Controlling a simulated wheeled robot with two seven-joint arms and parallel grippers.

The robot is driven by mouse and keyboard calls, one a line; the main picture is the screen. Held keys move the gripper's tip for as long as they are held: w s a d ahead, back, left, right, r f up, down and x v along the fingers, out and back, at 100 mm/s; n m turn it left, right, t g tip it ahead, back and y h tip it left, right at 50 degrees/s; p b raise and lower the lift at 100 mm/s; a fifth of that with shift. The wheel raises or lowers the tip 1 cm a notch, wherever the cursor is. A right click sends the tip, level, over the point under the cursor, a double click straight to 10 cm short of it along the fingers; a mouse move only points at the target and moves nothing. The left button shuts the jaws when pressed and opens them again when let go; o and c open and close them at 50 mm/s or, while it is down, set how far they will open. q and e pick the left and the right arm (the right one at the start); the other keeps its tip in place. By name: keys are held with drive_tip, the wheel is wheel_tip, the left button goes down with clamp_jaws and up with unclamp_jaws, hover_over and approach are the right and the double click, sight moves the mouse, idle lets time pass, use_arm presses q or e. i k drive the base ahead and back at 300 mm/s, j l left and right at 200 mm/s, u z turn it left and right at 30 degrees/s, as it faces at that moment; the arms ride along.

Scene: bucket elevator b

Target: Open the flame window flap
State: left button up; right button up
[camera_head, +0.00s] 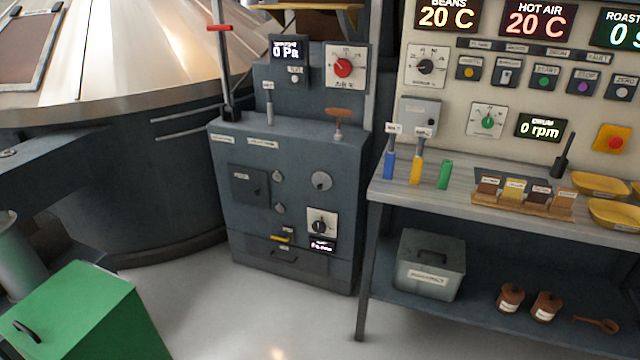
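A dark grey burner cabinet (225,235) stands in the middle of the camera_head view. On its front, a round grey disc (321,180) sits at the upper right and a dark square panel (248,186) with a small label sits at the left. Either could be the flame window flap; the labels are too small to read. Both appear to lie flat against the front. Neither of my grippers is in view.
A green box (90,310) stands front left; a workbench (420,200) stands right. The floor before the cabinet is clear.

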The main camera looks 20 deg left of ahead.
sight(321, 181)
drive_tip(key=i+j+u, duration=0.1)
drive_tip(key=i+j, duration=0.3)
drive_tip(key=i+j+u, duration=0.15)
drive_tip(key=i+j, duration=0.2)
drive_tip(key=i, duration=0.2)
